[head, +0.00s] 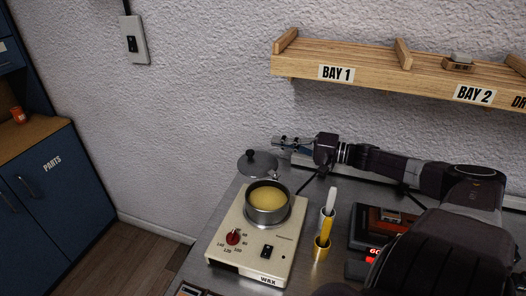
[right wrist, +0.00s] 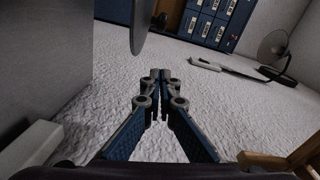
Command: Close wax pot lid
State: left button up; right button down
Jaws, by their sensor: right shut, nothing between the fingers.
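The wax pot (head: 267,214) is a round metal pot of yellow wax, set in a cream heater base marked WAX. Its dark grey lid (head: 258,165) stands open behind the pot, tilted back, with a black knob on its far side. My right gripper (head: 278,141) is behind and just above the lid, near the wall. It is shut and empty; whether it touches the lid cannot be told. In the right wrist view its fingertips (right wrist: 160,75) meet, and a grey disc edge, probably the lid (right wrist: 143,22), shows above them. My left gripper is out of view.
A dark device with a red display (head: 373,253) lies farther right under my right arm. A wooden shelf (head: 385,75) marked BAY 1 and BAY 2 hangs on the wall above.

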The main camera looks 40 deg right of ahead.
aim_at(263, 155)
jog(key=a, duration=0.1)
jog(key=w+a+p, duration=0.1)
jog(key=w+a, duration=0.1)
jog(key=a, duration=0.1)
jog(key=shift+w+a+f+p, duration=0.1)
jog(key=shift+w+f+p, duration=0.15)
jog(key=shift+p, duration=0.1)
jog(key=shift+s+a+f, duration=0.1)
jog(key=shift+s+a, duration=0.05)
jog(key=shift+a, duration=0.45)
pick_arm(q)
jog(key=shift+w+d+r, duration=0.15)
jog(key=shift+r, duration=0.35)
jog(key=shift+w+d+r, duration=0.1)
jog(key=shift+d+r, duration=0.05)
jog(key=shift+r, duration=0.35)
pick_arm(e)
jog(key=shift+f, duration=0.1)
